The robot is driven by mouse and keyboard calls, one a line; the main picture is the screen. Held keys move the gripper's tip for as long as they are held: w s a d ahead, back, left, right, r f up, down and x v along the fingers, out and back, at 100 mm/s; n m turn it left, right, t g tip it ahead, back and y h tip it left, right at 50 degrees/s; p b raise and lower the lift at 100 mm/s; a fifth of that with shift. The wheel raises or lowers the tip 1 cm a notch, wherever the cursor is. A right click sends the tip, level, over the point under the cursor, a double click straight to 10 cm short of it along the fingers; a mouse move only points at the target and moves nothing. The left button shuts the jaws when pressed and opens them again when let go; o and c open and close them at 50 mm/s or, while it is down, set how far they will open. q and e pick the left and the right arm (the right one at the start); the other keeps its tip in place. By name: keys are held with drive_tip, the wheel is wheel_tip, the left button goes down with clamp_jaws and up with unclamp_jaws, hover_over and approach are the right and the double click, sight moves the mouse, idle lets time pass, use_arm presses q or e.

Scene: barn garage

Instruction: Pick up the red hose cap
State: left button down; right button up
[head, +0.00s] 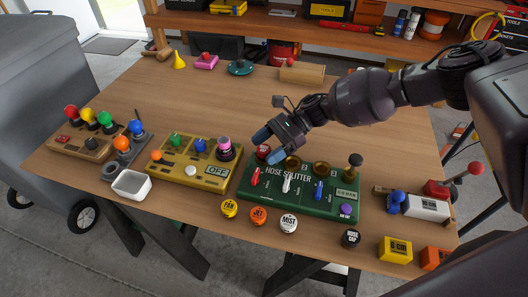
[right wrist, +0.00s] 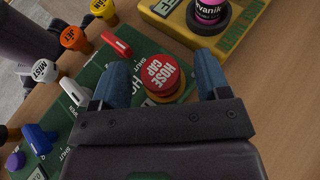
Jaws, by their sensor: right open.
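The red hose cap (right wrist: 163,75), a round knob with white "HOSE CAP" lettering, sits on a brass-coloured fitting at one end of the green hose splitter board (right wrist: 92,139). In the head view the cap (head: 263,153) is partly covered by my right gripper (head: 262,147). My right gripper (right wrist: 160,66) is open. In the right wrist view its two blue fingers stand on either side of the cap, with gaps visible between them and it. My left gripper is not in view.
A black hose cap (head: 351,239) and several labelled caps lie along the table's front edge. Beside the board stand a yellow control panel (head: 189,182) and a white bin (head: 131,184). Lever handles rise from the board near the gripper. The table's middle (head: 215,105) is clear.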

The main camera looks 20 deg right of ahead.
drive_tip(key=shift+c, duration=0.3)
drive_tip(key=c, duration=0.9)
drive_tip(key=shift+r, duration=0.1)
drive_tip(key=shift+c, duration=0.2)
